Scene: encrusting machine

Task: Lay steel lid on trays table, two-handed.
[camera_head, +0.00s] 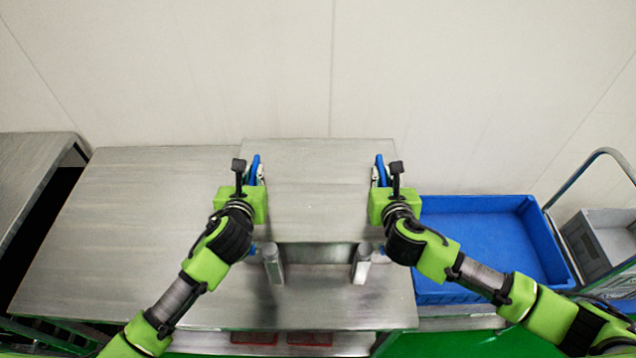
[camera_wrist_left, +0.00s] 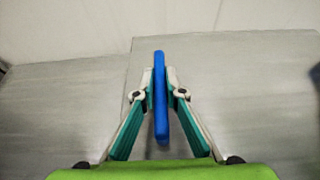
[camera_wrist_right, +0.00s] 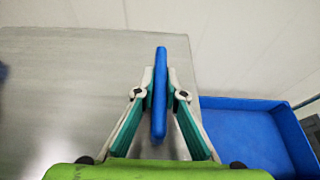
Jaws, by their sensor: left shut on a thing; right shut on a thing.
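The steel lid (camera_head: 318,190) is a flat grey metal sheet with a blue handle on its left and right sides. It shows at the middle of the head view, over the right part of the steel table (camera_head: 130,210). My left gripper (camera_head: 254,172) is shut on the left blue handle (camera_wrist_left: 160,95), its fingers on both sides of it. My right gripper (camera_head: 381,172) is shut on the right blue handle (camera_wrist_right: 160,95) in the same way. I cannot tell whether the lid touches the table.
A blue tray (camera_head: 480,297) stands to the right of the table, with a grey crate (camera_head: 600,240) and a metal-railed cart beyond it. Red items (camera_head: 310,339) lie under the table's front edge. The table's left part is bare. A pale wall (camera_head: 200,70) closes the back.

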